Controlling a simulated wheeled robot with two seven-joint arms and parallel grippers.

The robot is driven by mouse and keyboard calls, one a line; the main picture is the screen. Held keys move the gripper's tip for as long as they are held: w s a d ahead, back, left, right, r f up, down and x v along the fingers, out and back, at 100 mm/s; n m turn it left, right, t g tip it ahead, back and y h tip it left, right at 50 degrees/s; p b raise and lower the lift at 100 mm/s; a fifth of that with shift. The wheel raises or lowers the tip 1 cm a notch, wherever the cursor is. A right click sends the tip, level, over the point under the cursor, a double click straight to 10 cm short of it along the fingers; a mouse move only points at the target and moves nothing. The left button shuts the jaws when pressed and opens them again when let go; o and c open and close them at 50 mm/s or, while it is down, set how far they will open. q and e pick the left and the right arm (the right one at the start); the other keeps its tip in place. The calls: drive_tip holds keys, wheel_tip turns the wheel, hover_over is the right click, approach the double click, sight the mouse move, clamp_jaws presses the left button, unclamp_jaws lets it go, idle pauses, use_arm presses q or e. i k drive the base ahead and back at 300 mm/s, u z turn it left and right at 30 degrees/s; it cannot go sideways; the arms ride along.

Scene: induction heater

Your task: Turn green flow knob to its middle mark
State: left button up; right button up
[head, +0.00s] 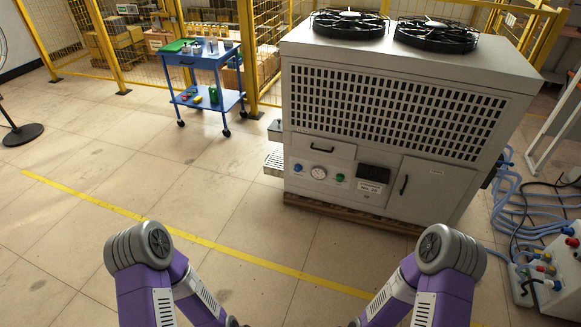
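A small green knob (340,177) sits on the lower front panel of a large grey cabinet (318,145), right of a round white gauge (320,172) and a blue knob (298,168). It is too small to make out its pointer or marks. My two purple arms come in at the bottom edge, well short of the cabinet. My grippers are outside the picture, so whether they are open or shut does not show.
A dark display (373,172) and a handled door (434,188) are right of the knob. A blue cart (203,98) stands back left. Blue hoses (510,205) and a white unit (555,270) with coloured fittings lie at right. Floor before the cabinet is clear.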

sight(340, 177)
drive_tip(key=u, duration=0.6)
drive_tip(key=i, duration=2.4)
drive_tip(key=z, duration=0.85)
drive_tip(key=i, duration=0.75)
drive_tip(key=z, duration=0.5)
